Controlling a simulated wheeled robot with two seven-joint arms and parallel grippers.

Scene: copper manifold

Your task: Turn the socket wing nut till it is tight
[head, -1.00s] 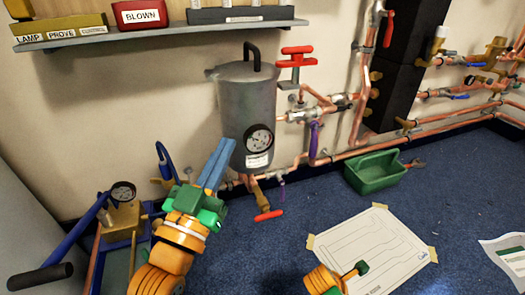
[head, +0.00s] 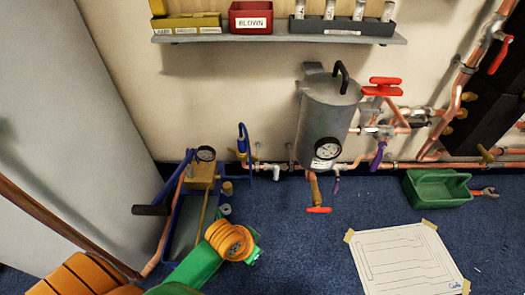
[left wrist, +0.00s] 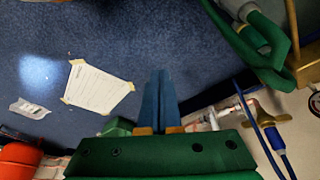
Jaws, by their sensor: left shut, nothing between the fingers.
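A brass fitting with side wings (left wrist: 276,120) shows at the right of the left wrist view, beside blue hoses; it appears to be the socket wing nut. In the head view a small brass fitting (head: 238,153) sits by the blue hose loop, low on the wall. My left gripper (left wrist: 163,76) has its blue fingers together with nothing between them. It is apart from the brass fitting, which lies to its right in the wrist view. In the head view my left wrist hides most of the gripper. My right gripper is not clearly in view.
A green bin (head: 436,188) and a taped sheet (head: 410,262) are on the blue floor at right. A shelf (head: 275,38) hangs above.

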